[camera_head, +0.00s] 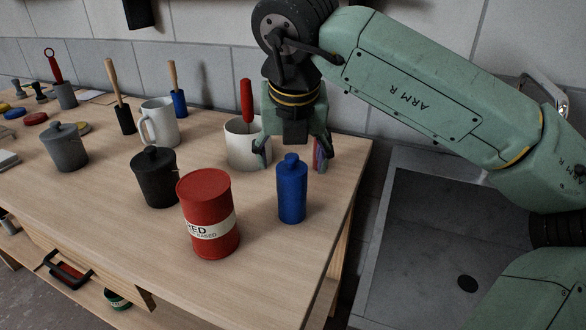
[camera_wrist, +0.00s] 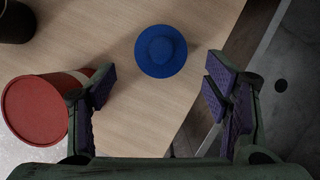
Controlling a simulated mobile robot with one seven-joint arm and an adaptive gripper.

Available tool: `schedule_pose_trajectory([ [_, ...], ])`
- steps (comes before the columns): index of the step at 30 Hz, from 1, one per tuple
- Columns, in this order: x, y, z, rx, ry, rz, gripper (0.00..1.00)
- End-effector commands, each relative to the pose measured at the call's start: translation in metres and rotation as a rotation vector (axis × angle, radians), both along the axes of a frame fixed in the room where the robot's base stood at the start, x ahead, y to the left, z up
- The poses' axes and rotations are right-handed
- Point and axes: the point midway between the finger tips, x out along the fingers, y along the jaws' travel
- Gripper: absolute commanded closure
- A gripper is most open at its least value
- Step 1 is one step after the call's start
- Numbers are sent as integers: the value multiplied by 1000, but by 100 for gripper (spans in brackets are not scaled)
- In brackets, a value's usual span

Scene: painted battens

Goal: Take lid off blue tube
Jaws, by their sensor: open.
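The blue tube (camera_head: 292,200) stands upright near the right edge of the wooden table, its blue lid (camera_head: 291,164) with a rounded knob on top. In the wrist view I see the lid (camera_wrist: 161,51) from above; it hides most of the tube body. My gripper (camera_head: 292,150) is open and empty, above and behind the tube in the head view. In the wrist view the gripper's fingers (camera_wrist: 161,91) are spread wide, with the lid ahead of the space between them and apart from both pads.
A red can (camera_head: 209,214) stands left of the tube, close to my left finger in the wrist view (camera_wrist: 36,109). A black pot (camera_head: 154,178) and a white mug (camera_head: 245,143) holding a red-handled tool are nearby. A sink (camera_head: 440,240) lies right of the table edge.

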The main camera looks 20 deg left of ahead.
Motion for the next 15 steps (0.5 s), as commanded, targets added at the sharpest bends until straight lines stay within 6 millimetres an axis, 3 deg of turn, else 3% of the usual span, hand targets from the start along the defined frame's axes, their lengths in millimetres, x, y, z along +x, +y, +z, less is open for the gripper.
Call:
schedule_pose_trajectory([
  [6,7,4,-13,1,2,4,30],
  [15,25,11,-49,1,2,3,30],
])
